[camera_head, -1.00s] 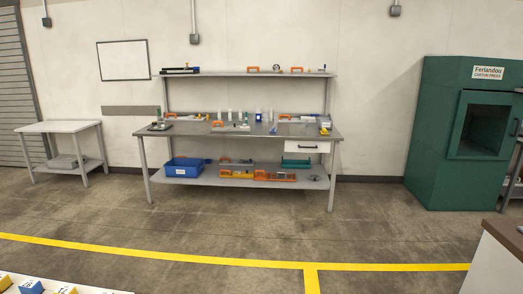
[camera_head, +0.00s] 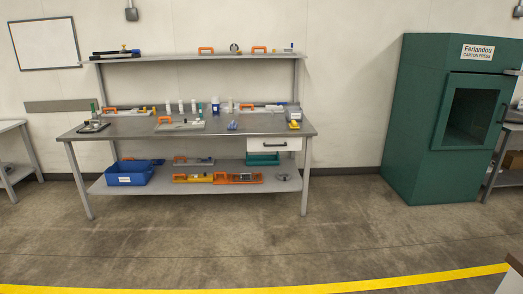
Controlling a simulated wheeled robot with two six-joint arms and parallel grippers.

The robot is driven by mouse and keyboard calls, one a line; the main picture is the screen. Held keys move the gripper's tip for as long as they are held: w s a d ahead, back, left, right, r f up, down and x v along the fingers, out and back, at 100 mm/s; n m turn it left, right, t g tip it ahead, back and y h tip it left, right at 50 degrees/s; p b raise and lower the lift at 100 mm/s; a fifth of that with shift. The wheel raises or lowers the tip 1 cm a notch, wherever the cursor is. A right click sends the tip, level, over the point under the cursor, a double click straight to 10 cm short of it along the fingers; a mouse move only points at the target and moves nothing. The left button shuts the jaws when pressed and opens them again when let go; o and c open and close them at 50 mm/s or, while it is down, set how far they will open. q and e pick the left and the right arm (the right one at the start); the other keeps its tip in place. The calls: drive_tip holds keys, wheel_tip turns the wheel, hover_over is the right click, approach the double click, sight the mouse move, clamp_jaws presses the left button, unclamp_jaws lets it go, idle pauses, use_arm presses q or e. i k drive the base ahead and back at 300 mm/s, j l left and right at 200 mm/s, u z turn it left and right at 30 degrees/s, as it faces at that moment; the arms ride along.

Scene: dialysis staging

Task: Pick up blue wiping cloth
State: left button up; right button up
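A small blue item (camera_head: 232,126), possibly the blue wiping cloth, lies near the middle of the grey workbench top (camera_head: 260,127). It is too small to be sure of. A blue bottle-like item (camera_head: 215,105) stands behind it, towards the wall. Neither of my grippers is in view. The workbench stands against the wall, some distance ahead across open floor.
A blue bin (camera_head: 128,179) and several orange-handled tools are on the lower shelf (camera_head: 165,187). Tools also line the bench and upper shelf (camera_head: 180,59). A green carton press (camera_head: 405,120) stands at right. Floor (camera_head: 240,240) ahead is clear, crossed by a yellow line (camera_head: 300,285).

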sight(232, 125)
drive_tip(key=i, duration=1.95)
drive_tip(key=i+z, duration=0.1)
drive_tip(key=i, duration=0.5)
drive_tip(key=i+j+z, duration=0.1)
drive_tip(key=i, duration=0.5)
drive_tip(key=i+j+z, duration=0.1)
drive_tip(key=i, duration=0.5)
drive_tip(key=j, duration=0.05)
